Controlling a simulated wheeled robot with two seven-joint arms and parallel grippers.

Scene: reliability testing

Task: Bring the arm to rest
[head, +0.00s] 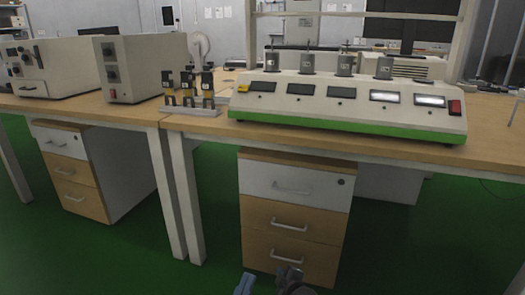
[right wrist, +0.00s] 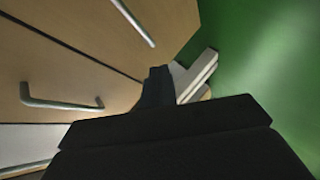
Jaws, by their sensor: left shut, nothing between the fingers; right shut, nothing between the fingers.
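My right gripper (head: 290,280) is a dark shape at the bottom edge of the head view, low in front of the drawer cabinet. In the right wrist view its dark body fills the lower middle, and its fingers (right wrist: 157,88) are shut and empty. My left gripper (head: 245,284) is a pale blue shape just left of it in the head view, cut by the frame edge, shut and holding nothing. Pale bars beside my right fingers in the right wrist view are too unclear to name. Most of both arms is out of view.
A drawer cabinet (head: 294,215) with handles stands under the wooden bench (head: 196,123), close in front of the grippers. A tester with a green base (head: 345,104), a small rack (head: 190,100) and instrument boxes (head: 135,68) stand on top. Green floor (head: 120,265) lies open at left.

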